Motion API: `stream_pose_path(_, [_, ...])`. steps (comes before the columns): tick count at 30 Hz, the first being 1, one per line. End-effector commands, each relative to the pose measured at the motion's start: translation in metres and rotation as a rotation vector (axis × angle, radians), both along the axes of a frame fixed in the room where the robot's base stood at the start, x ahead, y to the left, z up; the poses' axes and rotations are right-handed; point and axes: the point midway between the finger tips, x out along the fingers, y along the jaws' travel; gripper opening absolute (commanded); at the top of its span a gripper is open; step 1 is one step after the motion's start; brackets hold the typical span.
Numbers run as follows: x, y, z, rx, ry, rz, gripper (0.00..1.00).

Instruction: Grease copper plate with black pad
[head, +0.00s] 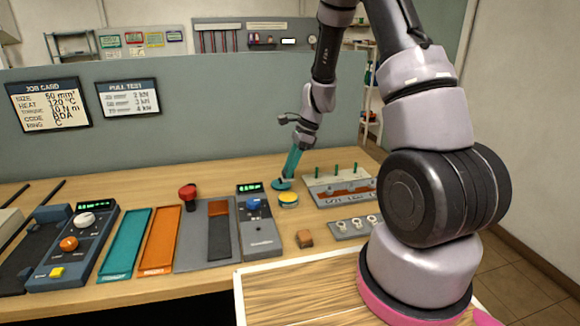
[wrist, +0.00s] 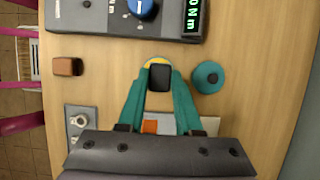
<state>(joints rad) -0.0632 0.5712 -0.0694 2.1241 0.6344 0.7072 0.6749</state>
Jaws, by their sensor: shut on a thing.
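My gripper (wrist: 160,82) has teal fingers closed on a small black pad (wrist: 160,77). The pad is over a round yellow-topped tin (wrist: 153,62), which it partly covers; I cannot tell whether they touch. A teal round lid with a dark knob (wrist: 208,77) lies beside the tin. An orange-copper patch (wrist: 150,127), perhaps the copper plate, shows between my fingers on a pale fixture. The fixture (head: 333,203) has green pegs and coppery pieces in the head view.
A brown block (wrist: 68,67) lies near the tin. A meter with a blue knob (head: 254,206) stands to its left. A grey holder with small rings (head: 340,232) is in front of the fixture. Teal (head: 125,243) and orange (head: 160,238) trays lie left. A grey partition (head: 190,120) rises behind.

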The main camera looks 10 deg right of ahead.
Motion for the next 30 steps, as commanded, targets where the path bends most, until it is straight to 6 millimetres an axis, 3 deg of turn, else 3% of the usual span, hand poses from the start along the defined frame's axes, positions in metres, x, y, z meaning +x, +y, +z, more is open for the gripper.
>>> stream_pose_path(15, [0.0,0.0,-0.048,0.001,0.002,-0.001,0.0])
stream_pose_path(30, [0.0,0.0,-0.055,0.0,0.0,0.0,0.0])
